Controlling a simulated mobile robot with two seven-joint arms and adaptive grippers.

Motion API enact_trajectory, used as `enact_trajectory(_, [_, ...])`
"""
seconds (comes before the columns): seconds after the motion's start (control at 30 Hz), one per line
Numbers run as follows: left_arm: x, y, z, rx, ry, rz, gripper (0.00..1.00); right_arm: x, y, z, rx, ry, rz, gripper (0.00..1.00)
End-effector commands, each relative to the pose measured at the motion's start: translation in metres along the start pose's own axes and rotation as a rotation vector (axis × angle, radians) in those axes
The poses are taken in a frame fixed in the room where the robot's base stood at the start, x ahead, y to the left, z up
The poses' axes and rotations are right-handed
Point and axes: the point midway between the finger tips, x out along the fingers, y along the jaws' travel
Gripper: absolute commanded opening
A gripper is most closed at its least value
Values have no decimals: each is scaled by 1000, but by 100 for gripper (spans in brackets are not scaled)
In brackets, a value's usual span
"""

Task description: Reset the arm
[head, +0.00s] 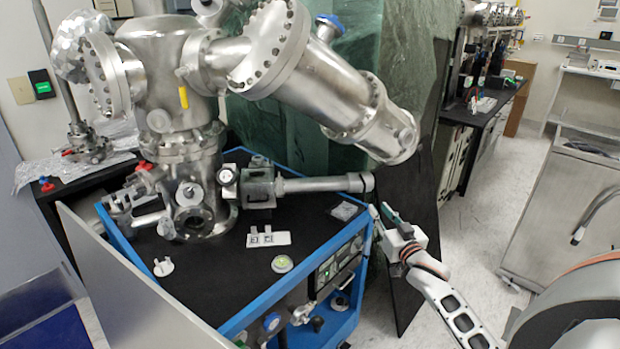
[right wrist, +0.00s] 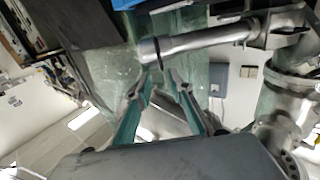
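My right gripper (head: 379,210) is at the right front of the blue-edged cart, close to the free end of a horizontal metal tube. In the right wrist view its two teal-sided fingers (right wrist: 160,84) stand apart with nothing between them. The metal tube (head: 325,184) sticks out to the right from the steel vacuum chamber (head: 175,60) and ends in a round collar. In the right wrist view the tube (right wrist: 200,40) lies beyond the fingertips; I cannot tell whether they touch it. My left gripper is not in view.
The blue-edged cart (head: 225,285) has a black top with a white plate (head: 268,239), a small white part (head: 163,266) and a round disc (head: 282,263). A large angled steel cylinder (head: 340,90) overhangs its right side. A grey metal cabinet (head: 570,205) stands at right, with open floor between.

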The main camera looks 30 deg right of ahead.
Motion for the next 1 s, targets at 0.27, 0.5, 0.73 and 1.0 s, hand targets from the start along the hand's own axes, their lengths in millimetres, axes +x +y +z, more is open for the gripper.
enact_trajectory(0.27, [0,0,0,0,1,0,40,-9,-13,16,-15,-29,-19,22])
enact_trajectory(0.5, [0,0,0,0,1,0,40,-82,-91,108,-115,-199,-140,22])
enact_trajectory(0.73, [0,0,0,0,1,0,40,-190,-178,188,-209,-372,-301,22])
enact_trajectory(1.0, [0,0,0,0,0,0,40,-310,-256,232,-267,-513,-469,22])
